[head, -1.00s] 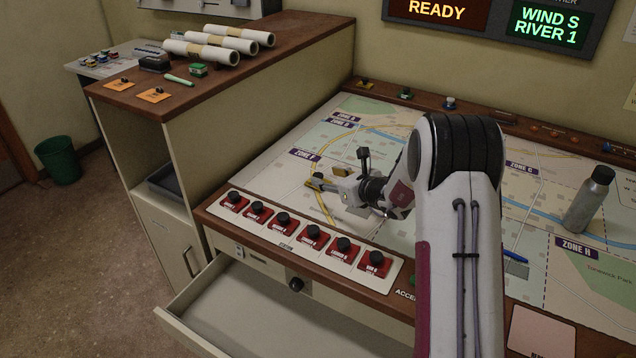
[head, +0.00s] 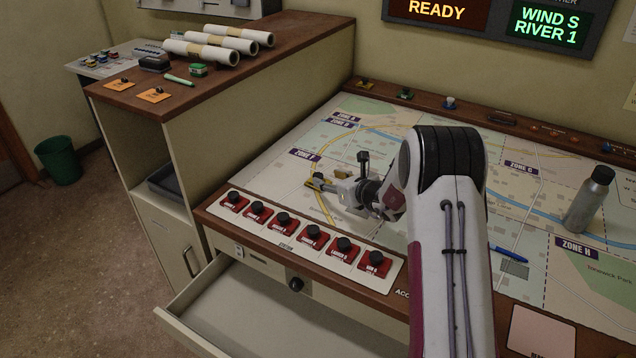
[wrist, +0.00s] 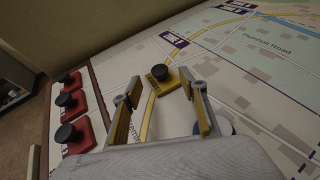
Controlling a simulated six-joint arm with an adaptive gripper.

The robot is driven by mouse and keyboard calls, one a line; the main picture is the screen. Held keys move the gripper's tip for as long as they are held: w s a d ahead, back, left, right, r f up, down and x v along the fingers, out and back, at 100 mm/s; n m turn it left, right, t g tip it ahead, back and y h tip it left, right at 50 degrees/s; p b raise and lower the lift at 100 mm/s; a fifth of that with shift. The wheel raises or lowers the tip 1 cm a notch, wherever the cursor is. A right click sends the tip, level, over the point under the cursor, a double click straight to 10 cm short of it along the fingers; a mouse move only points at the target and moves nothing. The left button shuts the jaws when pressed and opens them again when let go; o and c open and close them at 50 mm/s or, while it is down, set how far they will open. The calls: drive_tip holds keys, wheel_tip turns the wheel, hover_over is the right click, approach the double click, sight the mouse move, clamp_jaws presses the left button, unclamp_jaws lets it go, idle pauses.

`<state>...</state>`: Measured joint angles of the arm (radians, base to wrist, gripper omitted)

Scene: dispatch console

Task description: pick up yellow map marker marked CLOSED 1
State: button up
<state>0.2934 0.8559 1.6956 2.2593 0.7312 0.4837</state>
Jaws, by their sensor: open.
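In the wrist view a yellow map marker (wrist: 167,87) with a black knob stands on the map, just beyond and between my fingertips. Its label is too small to read. My gripper (wrist: 162,84) is open, with one finger on each side of the view and nothing held. In the head view my gripper (head: 322,186) is low over the left part of the map, near the ZONE F label. The marker is hard to tell from the yellow finger pads there.
A row of red markers (head: 283,221) with black knobs lies along the front strip. Another yellow marker (head: 364,85) stands on the back ledge. A grey bottle (head: 588,200) and a blue pen (head: 509,254) are on the right. An open drawer (head: 255,318) juts out below.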

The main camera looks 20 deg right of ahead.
sight(319, 176)
drive_tip(key=shift+w+a+f, duration=0.1)
drive_tip(key=shift+w, duration=0.15)
drive_tip(key=shift+x, duration=2.45)
drive_tip(key=shift+f, duration=0.1)
clamp_jaws()
